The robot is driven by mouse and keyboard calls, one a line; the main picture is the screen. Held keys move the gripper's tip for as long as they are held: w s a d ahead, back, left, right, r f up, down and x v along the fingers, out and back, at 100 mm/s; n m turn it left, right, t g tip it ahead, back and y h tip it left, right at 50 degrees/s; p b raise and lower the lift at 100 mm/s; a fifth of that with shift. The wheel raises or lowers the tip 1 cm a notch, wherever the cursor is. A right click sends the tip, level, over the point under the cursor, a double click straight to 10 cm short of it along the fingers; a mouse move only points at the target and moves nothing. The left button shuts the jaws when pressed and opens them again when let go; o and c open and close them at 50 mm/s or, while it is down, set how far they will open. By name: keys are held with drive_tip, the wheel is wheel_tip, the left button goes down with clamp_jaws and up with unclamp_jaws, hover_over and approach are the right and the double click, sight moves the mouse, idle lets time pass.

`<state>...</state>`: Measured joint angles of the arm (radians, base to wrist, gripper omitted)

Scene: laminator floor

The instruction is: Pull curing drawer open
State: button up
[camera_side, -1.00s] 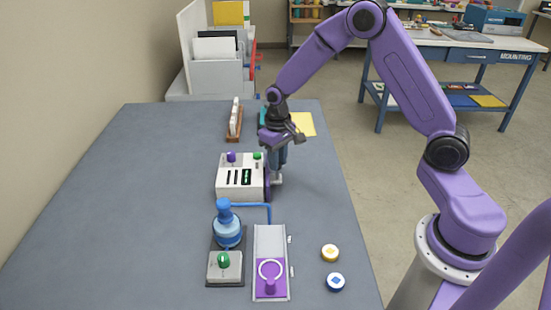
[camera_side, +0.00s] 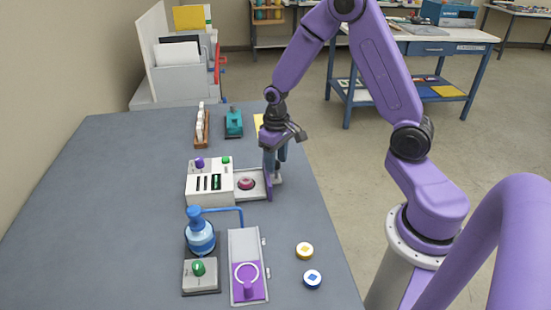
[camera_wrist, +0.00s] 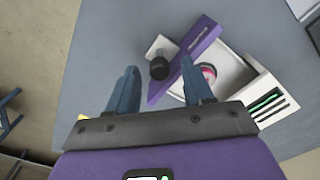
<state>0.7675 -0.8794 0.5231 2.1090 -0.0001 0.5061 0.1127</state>
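The curing drawer (camera_side: 256,193) is pulled out of the right side of the white curing unit (camera_side: 209,187). A round pink piece (camera_side: 246,183) lies inside. In the wrist view, the drawer's purple front panel (camera_wrist: 207,45) and a dark round knob (camera_wrist: 159,68) on a pale bracket show. My gripper (camera_side: 275,166) points down at the drawer front. Its blue fingers, also in the wrist view (camera_wrist: 158,72), stand apart with the knob between their tips. Contact with the knob cannot be told.
A blue bottle press (camera_side: 201,235) and a grey-purple slide plate (camera_side: 247,245) stand in front of the unit. Yellow (camera_side: 305,251) and blue (camera_side: 312,279) discs lie near the table's right edge. A teal device (camera_side: 233,122) stands behind. The table's left side is clear.

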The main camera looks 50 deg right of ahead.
wheel_tip(320, 180, up, 18)
drive_tip(key=shift+f, duration=0.25)
idle(0.6)
drive_tip(key=shift+s+a, duration=0.1)
drive_tip(key=s+a+f+n, duration=0.2)
drive_tip(key=s+a+n, duration=0.4)
drive_tip(key=s+a, duration=0.45)
drive_tip(key=s+f+n, duration=0.2)
drive_tip(key=s+n, duration=0.4)
drive_tip(key=s, duration=0.8)
drive_tip(key=shift+s+a+f+n, duration=0.15)
drive_tip(key=shift+s+n, duration=0.15)
drive_tip(key=shift+s, duration=0.1)
drive_tip(key=shift+o, duration=0.3)
idle(1.0)
